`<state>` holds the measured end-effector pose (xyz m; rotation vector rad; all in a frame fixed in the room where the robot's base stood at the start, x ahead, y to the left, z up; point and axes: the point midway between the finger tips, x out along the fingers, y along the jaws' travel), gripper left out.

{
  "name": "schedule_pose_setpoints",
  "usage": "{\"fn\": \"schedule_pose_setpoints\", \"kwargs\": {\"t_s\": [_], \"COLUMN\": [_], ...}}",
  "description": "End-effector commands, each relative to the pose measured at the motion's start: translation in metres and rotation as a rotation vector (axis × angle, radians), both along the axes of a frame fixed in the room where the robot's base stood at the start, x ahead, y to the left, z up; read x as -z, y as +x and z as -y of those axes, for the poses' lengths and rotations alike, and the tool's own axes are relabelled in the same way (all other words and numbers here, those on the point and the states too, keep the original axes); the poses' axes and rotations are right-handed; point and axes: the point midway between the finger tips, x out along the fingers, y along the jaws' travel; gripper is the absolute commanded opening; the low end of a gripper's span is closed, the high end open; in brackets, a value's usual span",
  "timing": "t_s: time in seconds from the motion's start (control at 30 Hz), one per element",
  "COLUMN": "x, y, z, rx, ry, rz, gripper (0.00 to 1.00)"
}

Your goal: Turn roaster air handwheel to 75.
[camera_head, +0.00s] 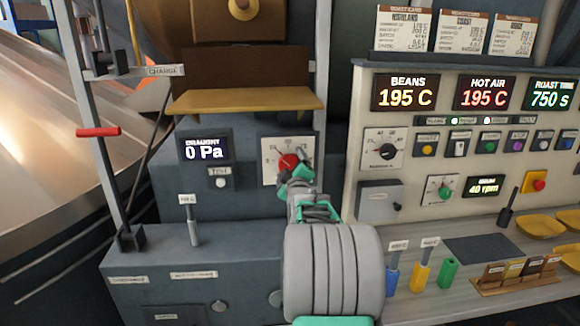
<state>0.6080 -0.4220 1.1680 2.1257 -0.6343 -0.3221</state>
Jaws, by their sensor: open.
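The red handwheel (287,161) sits on a white dial plate (269,173) with scale marks, on the grey machine front right of the 0 Pa display. Part of the wheel and the plate's lower right are hidden by my arm. My gripper (291,172), with green parts, is at the wheel, its fingertips overlapping the wheel's lower edge in the picture. It is open. I cannot tell whether the fingers touch the wheel or stand just in front of it. The pointer reading on the scale is too small to make out.
A draught display (205,149) reads 0 Pa, with a test button (221,183) below it. A yellow-edged shelf (245,101) juts out above the dial. A control panel (372,240) stands close on the right. A lever (192,222) rises at the lower left.

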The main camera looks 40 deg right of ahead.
Motion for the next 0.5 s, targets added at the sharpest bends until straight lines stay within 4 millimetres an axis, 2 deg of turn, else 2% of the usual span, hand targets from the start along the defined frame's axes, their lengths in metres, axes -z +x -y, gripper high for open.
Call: {"fn": "schedule_pose_setpoints", "kwargs": {"t_s": [0.07, 0.5], "x": [0.0001, 0.0002], "y": [-0.0001, -0.0002], "z": [-0.0002, -0.0004], "rx": [0.0, -0.001], "ry": [0.0, 0.0], "rz": [0.0, -0.001], "gripper": [0.81, 0.45]}}
